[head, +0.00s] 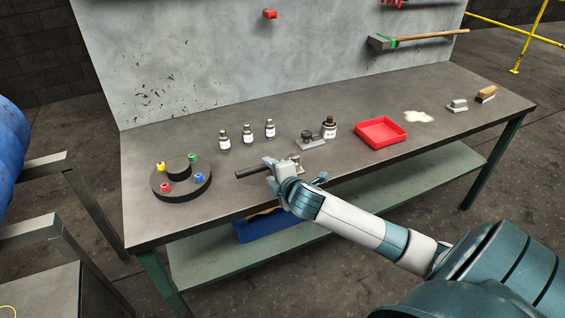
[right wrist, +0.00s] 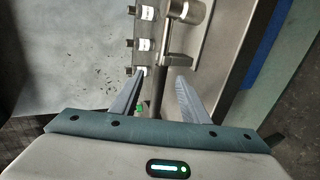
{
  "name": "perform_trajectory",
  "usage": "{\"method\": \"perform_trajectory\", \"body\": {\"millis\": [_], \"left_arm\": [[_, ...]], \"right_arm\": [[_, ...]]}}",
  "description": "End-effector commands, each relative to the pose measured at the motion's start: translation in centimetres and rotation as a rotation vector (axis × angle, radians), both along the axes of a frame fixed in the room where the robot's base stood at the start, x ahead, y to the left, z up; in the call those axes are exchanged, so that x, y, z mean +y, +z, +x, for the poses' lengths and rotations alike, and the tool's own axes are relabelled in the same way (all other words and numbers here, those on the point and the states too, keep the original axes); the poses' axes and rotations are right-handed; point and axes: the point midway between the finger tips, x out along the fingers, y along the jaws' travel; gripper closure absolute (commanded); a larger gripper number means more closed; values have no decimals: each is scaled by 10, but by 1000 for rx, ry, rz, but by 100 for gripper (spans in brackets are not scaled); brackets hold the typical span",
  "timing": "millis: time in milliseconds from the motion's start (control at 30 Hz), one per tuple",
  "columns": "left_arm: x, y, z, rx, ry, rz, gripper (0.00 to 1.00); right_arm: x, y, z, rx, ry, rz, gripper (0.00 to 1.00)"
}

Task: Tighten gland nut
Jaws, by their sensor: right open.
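My right gripper (head: 271,168) is open over the front middle of the workbench. In the right wrist view, its two fingers (right wrist: 162,82) point towards a dark rod (right wrist: 157,95), one on each side of it. I cannot tell whether they touch it. The rod (head: 250,172) sticks out to the left of the gripper in the head view. Beyond the fingertips is a metal piece with a flat arm and a round cylinder (right wrist: 188,12); the gripper partly hides this piece in the head view. I cannot make out a gland nut for certain. My left gripper is not in view.
A round black stand (head: 181,189) with coloured knobs is at the left. Several small bottles (head: 247,134) stand behind the rod.

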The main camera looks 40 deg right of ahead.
Motion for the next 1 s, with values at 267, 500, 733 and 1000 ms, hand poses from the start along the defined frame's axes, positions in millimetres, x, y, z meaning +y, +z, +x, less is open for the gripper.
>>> {"method": "perform_trajectory", "body": {"millis": [267, 500, 733, 1000], "left_arm": [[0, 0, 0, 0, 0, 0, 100], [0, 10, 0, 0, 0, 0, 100], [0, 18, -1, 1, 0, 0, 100], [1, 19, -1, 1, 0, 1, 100]], "right_arm": [[0, 0, 0, 0, 0, 0, 59], [0, -5, 16, 1, -2, 2, 59], [-3, -15, 39, 0, -2, 1, 59], [-5, -21, 48, 0, -1, 0, 59]]}}
